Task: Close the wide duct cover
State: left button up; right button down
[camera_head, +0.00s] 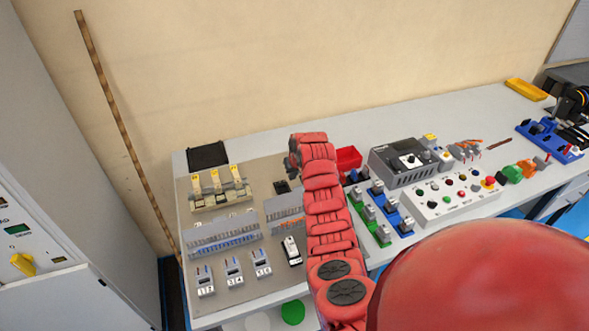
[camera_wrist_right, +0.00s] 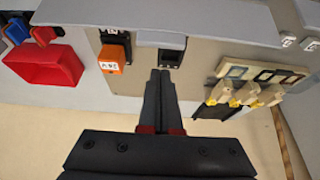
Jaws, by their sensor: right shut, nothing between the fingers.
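In the head view, a grey slotted duct (camera_head: 222,238) with a raised grey lid strip and blue wires inside lies on the tan board. A second grey duct (camera_head: 285,212) with orange wires lies to its right, partly hidden by my right arm. I cannot tell which is the wide one. In the wrist view, a long grey panel (camera_wrist_right: 200,20), looking like a duct cover, crosses the top. My right gripper (camera_wrist_right: 160,76) is shut and empty, its tips short of this panel. Its fingertips are hidden in the head view. My left gripper is out of view.
Cream fuse holders (camera_head: 220,188) stand behind the ducts, breakers (camera_head: 233,269) in front. A red bin (camera_head: 348,159), a grey control unit (camera_head: 408,160) and a button box (camera_head: 450,195) stand to the right. An orange labelled block (camera_wrist_right: 113,62) is close to the fingers.

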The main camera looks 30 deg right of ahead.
jog(key=s+p, duration=0.2)
jog(key=s+a, duration=0.1)
jog(key=shift+s+r+p, duration=0.3)
jog(key=shift+p, duration=0.1)
dwell(0.5)
